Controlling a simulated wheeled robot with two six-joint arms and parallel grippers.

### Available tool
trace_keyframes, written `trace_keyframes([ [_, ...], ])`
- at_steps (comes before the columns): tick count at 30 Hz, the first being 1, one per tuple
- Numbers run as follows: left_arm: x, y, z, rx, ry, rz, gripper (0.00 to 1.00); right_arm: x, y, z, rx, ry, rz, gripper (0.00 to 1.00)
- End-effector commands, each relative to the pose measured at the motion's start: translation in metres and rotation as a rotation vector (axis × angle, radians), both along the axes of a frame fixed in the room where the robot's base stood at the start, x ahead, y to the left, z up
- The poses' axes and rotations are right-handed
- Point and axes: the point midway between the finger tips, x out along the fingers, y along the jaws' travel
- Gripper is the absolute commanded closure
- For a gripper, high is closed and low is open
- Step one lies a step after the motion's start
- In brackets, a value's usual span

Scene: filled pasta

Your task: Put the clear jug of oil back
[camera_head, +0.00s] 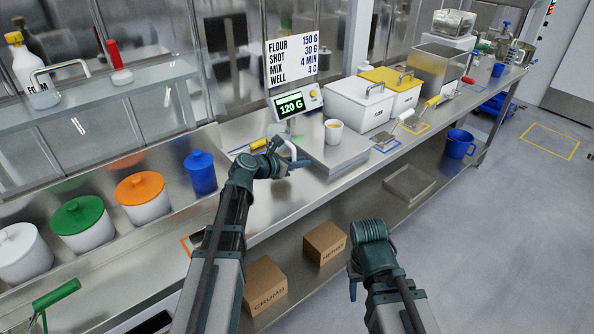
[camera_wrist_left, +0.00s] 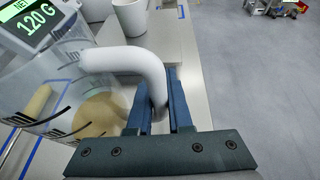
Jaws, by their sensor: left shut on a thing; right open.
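The clear jug (camera_wrist_left: 62,95) fills the left of the left wrist view, with dark measuring marks and a thick white handle (camera_wrist_left: 135,60). A yellowish patch shows through its wall; I cannot tell whether that is oil. My left gripper (camera_wrist_left: 158,108) is shut on the handle. In the head view my left gripper (camera_head: 292,162) is over the bench beside the scale, with the white handle just above it and the jug's body hardly visible. I cannot tell whether the jug touches the bench. My right gripper (camera_head: 354,284) hangs low in front of the bench, open and mostly hidden by its wrist.
A scale (camera_head: 335,150) with a 120 G display (camera_head: 290,106) carries a white cup (camera_head: 333,131). Blue tape (camera_wrist_left: 36,121) marks the bench near the jug. Lidded tubs (camera_head: 147,203) and a blue container (camera_head: 200,174) stand left. White bins (camera_head: 355,107) stand behind right.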

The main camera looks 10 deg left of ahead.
Motion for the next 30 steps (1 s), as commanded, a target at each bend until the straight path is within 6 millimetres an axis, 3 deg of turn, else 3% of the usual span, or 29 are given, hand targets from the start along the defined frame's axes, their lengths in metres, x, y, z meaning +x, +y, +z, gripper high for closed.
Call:
trace_keyframes([
  [11, 0.0, -0.004, -0.036, 0.0, 0.0, 0.004, 1.0, 0.0, 0.0, -0.036, 0.0, 0.0, 0.0, 0.5],
  [24, 0.0, -0.004, -0.04, 0.0, 0.0, 0.004, 1.0, 0.0, 0.0, -0.04, 0.0, 0.0, 0.0, 0.5],
  [25, 0.0, -0.004, -0.038, 0.0, 0.0, 0.004, 0.77, 0.0, 0.0, -0.038, 0.0, 0.0, 0.0, 0.5],
  [29, 0.0, -0.004, -0.038, 0.0, 0.0, 0.004, 0.53, 0.0, 0.0, -0.038, 0.0, 0.0, 0.0, 0.5],
  [30, 0.0, -0.004, -0.038, 0.0, 0.0, 0.004, 0.52, 0.0, 0.0, -0.038, 0.0, 0.0, 0.0, 0.5],
])
